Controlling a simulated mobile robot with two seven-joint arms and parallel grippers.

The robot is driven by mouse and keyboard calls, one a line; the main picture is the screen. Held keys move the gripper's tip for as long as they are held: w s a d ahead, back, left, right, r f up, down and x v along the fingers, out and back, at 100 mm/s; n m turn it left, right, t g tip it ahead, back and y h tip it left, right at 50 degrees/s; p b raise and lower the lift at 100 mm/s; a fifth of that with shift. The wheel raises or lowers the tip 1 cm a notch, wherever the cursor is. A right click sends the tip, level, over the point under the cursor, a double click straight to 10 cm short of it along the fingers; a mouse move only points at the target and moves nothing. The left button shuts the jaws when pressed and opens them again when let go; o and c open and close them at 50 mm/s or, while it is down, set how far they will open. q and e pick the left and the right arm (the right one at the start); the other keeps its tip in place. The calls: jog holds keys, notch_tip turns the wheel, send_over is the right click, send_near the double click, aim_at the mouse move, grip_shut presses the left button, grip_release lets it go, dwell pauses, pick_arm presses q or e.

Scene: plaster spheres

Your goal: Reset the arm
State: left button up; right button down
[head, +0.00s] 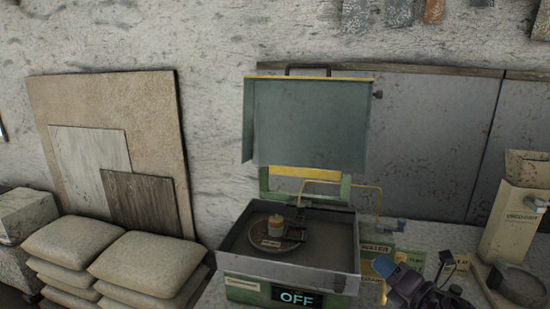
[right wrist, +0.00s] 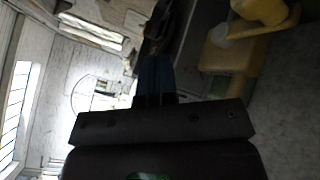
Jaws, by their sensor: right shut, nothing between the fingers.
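My right gripper (head: 384,266) is at the lower right of the head view, just right of the front of a green machine (head: 240,285). Its blue fingers also show in the right wrist view (right wrist: 154,76), close together with nothing visible between them. The gripper looks apart from the machine, though the gap is hard to judge. My left gripper is not in view.
The machine's lid (head: 310,122) stands open, and its display (head: 296,298) reads OFF. A round disc and a small yellowish piece (head: 275,222) sit inside. A box (head: 514,205) stands at the right. Stacked sacks (head: 150,257) lie at the left.

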jog(key=s+d+f+m+g+h, duration=0.1)
jog(key=s+f+m+g+h, duration=0.3)
jog(key=s+m, duration=0.65)
jog(key=s+d+f+m+g+h, duration=0.1)
jog(key=s+f+m+g+h, duration=0.4)
jog(key=s+m, duration=0.6)
jog(key=s+d+f+m+g+h, duration=0.1)
jog(key=s+f+m+g, duration=0.3)
jog(key=s+m, duration=0.7)
jog(key=w+f+n+t, duration=0.1)
jog(key=w+f+t, duration=0.2)
jog(key=f+t, duration=0.1)
jog(key=w+f+n+t+y, duration=0.1)
jog(key=w+f+t, duration=0.2)
jog(key=f+t, duration=0.2)
notch_tip(320, 180, down, 3)
jog(key=shift+w+d+r, duration=0.15)
jog(key=shift+d+r, duration=0.05)
jog(key=c, duration=1.8)
grip_release()
